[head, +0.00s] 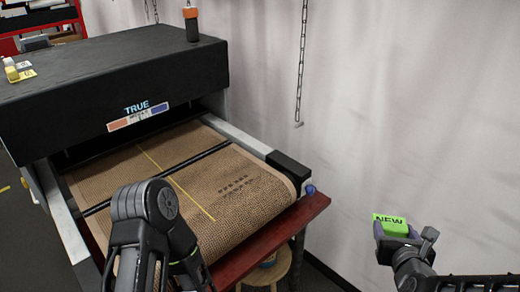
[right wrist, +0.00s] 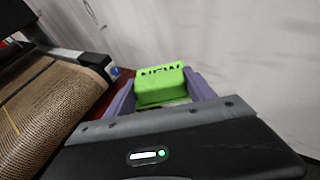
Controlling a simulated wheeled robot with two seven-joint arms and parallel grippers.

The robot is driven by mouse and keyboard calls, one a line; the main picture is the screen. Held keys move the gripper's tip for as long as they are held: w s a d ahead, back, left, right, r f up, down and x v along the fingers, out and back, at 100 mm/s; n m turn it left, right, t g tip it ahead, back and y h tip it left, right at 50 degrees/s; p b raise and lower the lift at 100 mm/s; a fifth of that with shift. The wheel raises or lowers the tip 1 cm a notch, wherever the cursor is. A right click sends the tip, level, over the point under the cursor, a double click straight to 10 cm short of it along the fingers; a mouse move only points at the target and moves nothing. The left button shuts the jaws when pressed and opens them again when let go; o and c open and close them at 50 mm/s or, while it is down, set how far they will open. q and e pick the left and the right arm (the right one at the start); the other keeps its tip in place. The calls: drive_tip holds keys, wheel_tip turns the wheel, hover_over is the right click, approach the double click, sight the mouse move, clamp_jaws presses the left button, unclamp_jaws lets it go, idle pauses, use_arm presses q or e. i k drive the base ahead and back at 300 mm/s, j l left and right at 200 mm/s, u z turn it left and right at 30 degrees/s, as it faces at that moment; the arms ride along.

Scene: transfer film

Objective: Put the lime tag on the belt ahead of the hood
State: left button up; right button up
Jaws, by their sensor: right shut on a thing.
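The lime tag (head: 389,223), marked NEW, is held in my right gripper (head: 398,233), off to the right of the belt. In the right wrist view the tag (right wrist: 160,86) sits between the two purple fingers of the gripper (right wrist: 161,92). The belt (head: 235,190) is brown mesh with a yellow line along it, and its edge shows in the right wrist view (right wrist: 45,105). The black hood (head: 110,85), labelled TRUE, covers the far part of the belt. My left arm stands in front of the belt; its fingers are not visible.
A dark red ledge (head: 270,240) runs along the belt's near end, with a round stool (head: 268,270) below. A black block (head: 288,165) caps the right rail. A chain (head: 301,70) hangs by the wall. Yellow items (head: 12,72) and an orange-capped bottle (head: 191,22) are on the hood.

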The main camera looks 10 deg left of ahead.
sight(194, 200)
drive_tip(key=i+l+u, duration=0.15)
drive_tip(key=u, duration=0.35)
drive_tip(key=i+l+u, duration=0.3)
drive_tip(key=u, duration=0.15)
drive_tip(key=i+l+u, duration=0.15)
drive_tip(key=l+u, duration=0.2)
drive_tip(key=u, duration=0.15)
drive_tip(key=i+l+u, duration=0.1)
drive_tip(key=l+u, duration=0.35)
drive_tip(key=j, duration=0.4)
drive_tip(key=k+j+z, duration=0.15)
drive_tip(key=j, duration=0.7)
drive_tip(key=k+j+z, duration=0.1)
drive_tip(key=j, duration=0.25)
drive_tip(key=i+j+z, duration=0.35)
drive_tip(key=j, duration=0.6)
drive_tip(key=j+z, duration=0.35)
drive_tip(key=j, duration=0.6)
drive_tip(key=j+z, duration=0.4)
drive_tip(key=j, duration=0.6)
drive_tip(key=i+j+z, duration=0.4)
drive_tip(key=i+j, duration=0.45)
drive_tip(key=j, duration=0.1)
